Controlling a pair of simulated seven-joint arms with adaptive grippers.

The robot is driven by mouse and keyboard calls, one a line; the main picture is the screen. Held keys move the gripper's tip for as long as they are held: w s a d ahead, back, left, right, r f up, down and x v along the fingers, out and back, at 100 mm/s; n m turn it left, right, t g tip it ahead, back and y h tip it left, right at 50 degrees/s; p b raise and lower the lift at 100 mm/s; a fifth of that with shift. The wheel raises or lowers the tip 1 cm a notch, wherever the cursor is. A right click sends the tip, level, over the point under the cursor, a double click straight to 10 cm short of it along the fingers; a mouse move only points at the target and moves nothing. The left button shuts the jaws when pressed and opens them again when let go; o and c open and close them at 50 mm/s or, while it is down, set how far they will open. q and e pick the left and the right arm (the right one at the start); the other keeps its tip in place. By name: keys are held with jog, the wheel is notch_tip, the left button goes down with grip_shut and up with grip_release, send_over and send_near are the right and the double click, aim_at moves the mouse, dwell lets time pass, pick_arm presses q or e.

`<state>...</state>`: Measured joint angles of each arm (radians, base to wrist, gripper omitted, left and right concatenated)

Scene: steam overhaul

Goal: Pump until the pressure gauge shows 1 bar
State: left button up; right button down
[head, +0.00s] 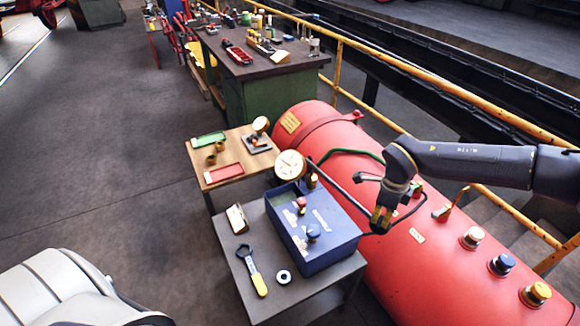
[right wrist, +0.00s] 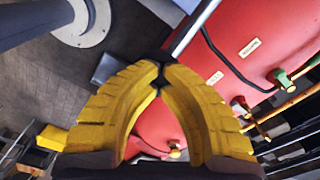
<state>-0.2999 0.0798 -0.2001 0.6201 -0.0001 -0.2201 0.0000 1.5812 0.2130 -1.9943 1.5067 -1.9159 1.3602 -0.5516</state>
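The blue box-shaped pump (head: 330,252) stands on a small grey table. The round pressure gauge (head: 290,165), with a pale face and brass rim, rises at its back left; its needle is too small to read. The long pump lever (head: 338,186) slants from near the gauge down to the right. It shows as a silver rod in the right wrist view (right wrist: 195,27). My right gripper (head: 380,218) is at the lever's far end. In the right wrist view its yellow fingers (right wrist: 160,70) close together on the lever's dark end. My left gripper is out of view.
A red boiler (head: 400,268) lies right of the pump, with coloured knobs on it. A yellow-handled tool (head: 252,270) and a ring (head: 283,276) lie on the grey table (head: 262,303). A wooden-topped table (head: 232,162) with red and green trays stands behind. Open floor lies left.

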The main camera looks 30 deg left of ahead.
jog(key=shift+s+a+f, duration=0.1)
jog(key=shift+f, duration=3.15)
notch_tip(320, 180, up, 13)
jog(key=shift+r, duration=0.1)
